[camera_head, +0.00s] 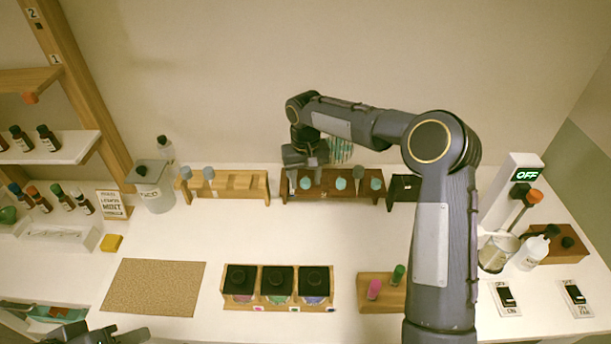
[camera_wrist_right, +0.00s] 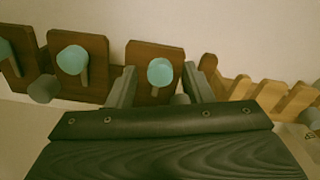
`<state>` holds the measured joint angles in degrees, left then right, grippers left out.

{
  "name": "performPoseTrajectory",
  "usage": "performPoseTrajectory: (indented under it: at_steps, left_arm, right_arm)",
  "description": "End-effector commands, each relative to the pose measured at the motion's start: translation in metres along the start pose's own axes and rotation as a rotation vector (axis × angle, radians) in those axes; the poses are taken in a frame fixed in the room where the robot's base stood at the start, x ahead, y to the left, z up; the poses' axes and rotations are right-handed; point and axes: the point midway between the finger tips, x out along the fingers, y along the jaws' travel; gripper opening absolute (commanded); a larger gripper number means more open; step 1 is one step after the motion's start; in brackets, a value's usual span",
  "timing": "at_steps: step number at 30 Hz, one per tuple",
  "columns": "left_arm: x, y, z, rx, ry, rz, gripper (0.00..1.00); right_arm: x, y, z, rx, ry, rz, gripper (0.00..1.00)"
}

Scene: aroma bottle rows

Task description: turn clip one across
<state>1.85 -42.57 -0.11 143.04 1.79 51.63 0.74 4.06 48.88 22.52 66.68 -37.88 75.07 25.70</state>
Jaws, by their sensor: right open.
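A dark brown rack (camera_head: 325,195) stands at the back middle with teal round-headed clips. The leftmost clip (camera_head: 305,183) is just below my right gripper (camera_head: 304,168). In the right wrist view this teal clip (camera_wrist_right: 160,72) shows between the two fingers of my right gripper (camera_wrist_right: 161,82), which is open; I cannot tell whether they touch it. The middle clip (camera_head: 340,183) and the right clip (camera_head: 376,184) are clear of the gripper. A grey knob (camera_head: 357,173) stands between those two. My left gripper (camera_head: 110,334) is partly cut off at the bottom left.
A pale wooden rack (camera_head: 232,190) with grey knobs stands left of the dark rack. A dark holder (camera_head: 402,188) is to its right, partly behind my right arm. Three black-lidded jars (camera_head: 278,280) sit in front. The white table between is clear.

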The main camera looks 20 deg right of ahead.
Motion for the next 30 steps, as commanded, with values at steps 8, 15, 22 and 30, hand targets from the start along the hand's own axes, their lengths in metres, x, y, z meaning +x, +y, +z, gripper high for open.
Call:
performPoseTrajectory:
  at_steps: [8,15,22,30]
  left_arm:
    - [0.0002,-0.0001,0.0001,0.000,0.000,0.000,0.36]
    - [0.0002,-0.0001,0.0001,0.000,0.000,0.000,0.36]
    - [0.0003,-0.0001,0.0001,0.000,0.000,0.000,0.36]
    - [0.0009,-0.0004,0.0004,0.000,0.000,0.000,0.36]
  right_arm:
    - [0.0002,0.0000,0.0001,0.000,0.000,0.000,0.35]
    - [-0.0001,0.0000,0.0001,0.000,0.000,0.000,0.03]
    - [-0.0002,0.0002,0.0002,-0.016,-0.001,0.000,0.02]
    - [-0.0002,-0.0003,0.0004,-0.133,-0.002,0.001,0.02]
